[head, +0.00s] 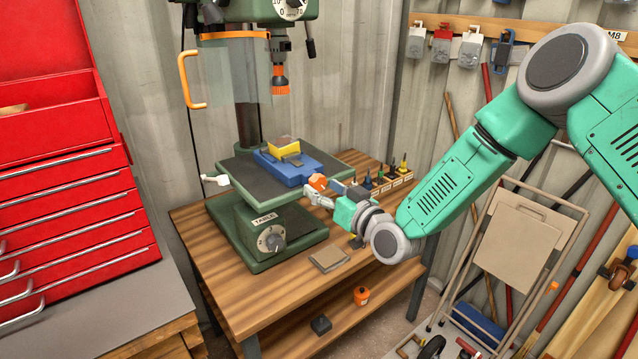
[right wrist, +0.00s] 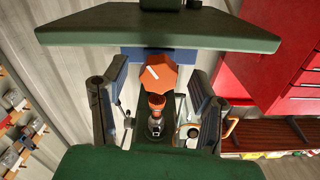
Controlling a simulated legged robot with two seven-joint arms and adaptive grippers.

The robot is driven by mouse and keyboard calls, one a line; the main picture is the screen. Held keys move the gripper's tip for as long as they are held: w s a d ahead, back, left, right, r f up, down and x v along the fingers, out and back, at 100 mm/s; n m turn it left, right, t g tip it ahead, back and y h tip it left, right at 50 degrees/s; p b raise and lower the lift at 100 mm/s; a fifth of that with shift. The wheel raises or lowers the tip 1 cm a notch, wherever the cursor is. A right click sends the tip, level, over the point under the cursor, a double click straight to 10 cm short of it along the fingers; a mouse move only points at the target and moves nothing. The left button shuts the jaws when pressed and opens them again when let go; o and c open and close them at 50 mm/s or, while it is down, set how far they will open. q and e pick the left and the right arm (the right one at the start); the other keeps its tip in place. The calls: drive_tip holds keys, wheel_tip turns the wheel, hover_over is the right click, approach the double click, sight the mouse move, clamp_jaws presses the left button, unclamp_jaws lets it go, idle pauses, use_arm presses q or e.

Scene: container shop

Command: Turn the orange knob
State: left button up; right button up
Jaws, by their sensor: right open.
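The orange knob (head: 317,182) is at the right end of the blue vise (head: 288,168) on the drill press table. In the right wrist view the faceted orange knob (right wrist: 158,73) has a white mark on its face. My right gripper (head: 325,196) is open right beside the knob. In the wrist view the knob shows between the two spread fingers of the right gripper (right wrist: 157,88), with gaps on both sides. How deep the knob sits between the fingers is hard to tell. My left gripper is not in view.
The green press table (head: 238,178) stands close to the gripper, on a wooden bench (head: 200,228). A rack of small tools (head: 385,182) is just behind my right wrist. A red tool cabinet (head: 65,190) is at left, a folded cart (head: 520,245) at right.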

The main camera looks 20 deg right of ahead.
drive_tip(key=shift+x, duration=1)
drive_tip(key=shift+s+d, duration=0.1)
drive_tip(key=shift+c, duration=0.5)
drive_tip(key=c, duration=1.1)
drive_tip(key=shift+o, duration=0.3)
drive_tip(key=shift+m+b, duration=0.5)
drive_tip(key=shift+m, duration=0.1)
drive_tip(key=o, duration=1.1)
drive_tip(key=shift+o, duration=0.2)
